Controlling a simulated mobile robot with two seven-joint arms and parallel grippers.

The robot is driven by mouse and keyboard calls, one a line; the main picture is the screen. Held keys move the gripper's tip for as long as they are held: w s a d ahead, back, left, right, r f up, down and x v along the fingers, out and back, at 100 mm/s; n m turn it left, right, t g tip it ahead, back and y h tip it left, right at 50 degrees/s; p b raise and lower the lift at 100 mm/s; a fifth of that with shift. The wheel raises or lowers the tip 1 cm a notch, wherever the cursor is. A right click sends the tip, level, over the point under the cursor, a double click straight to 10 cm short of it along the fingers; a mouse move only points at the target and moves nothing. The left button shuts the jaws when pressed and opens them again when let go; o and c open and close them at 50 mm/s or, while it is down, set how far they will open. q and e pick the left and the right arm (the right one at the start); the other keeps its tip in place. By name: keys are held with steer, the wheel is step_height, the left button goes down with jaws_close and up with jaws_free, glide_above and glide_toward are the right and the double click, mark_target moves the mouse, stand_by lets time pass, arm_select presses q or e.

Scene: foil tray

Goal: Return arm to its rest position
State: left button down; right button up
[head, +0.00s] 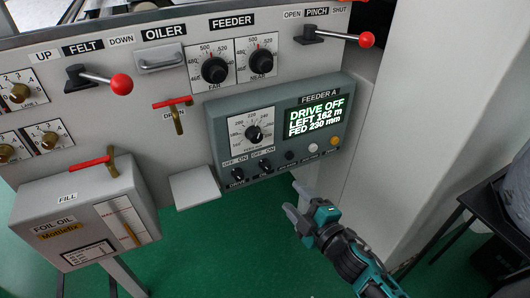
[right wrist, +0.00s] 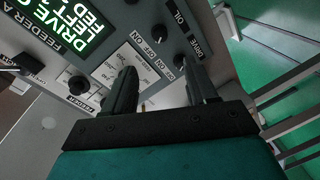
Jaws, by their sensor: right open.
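My right gripper (head: 294,200) is in the lower middle of the head view, in front of and below the Feeder A control box. It is open and holds nothing. In the right wrist view its two fingers (right wrist: 165,95) stand apart, pointing toward the panel. The Feeder A box (head: 218,132) has a lit display (head: 313,115) reading "DRIVE OFF, LEFT 162 m, FED 230 mm". Its dial (head: 253,133) and the drive switch (head: 238,174) sit left of the display. My left gripper is not in view.
The wall panel carries red-tipped levers (head: 121,84) and (head: 366,39) and the Feeder knobs (head: 215,70). A black-edged table (head: 500,190) stands at right. Green floor (head: 230,250) is open below.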

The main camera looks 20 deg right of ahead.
arm_select(q)
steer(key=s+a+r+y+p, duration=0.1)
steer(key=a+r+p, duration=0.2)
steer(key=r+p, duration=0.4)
steer(key=p, duration=0.4)
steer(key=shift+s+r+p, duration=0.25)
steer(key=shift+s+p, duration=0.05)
steer(key=shift+p, duration=0.1)
arm_select(e)
steer(key=s+a+r+m+g, duration=0.3)
steer(key=s+a+m+g, duration=0.2)
steer(key=s+m, duration=0.6)
steer(key=shift+s+a+r+g, duration=0.2)
steer(key=shift+a+r+g, duration=0.2)
steer(key=shift+a, duration=0.8)
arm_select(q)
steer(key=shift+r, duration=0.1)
arm_select(e)
steer(key=shift+c, duration=0.5)
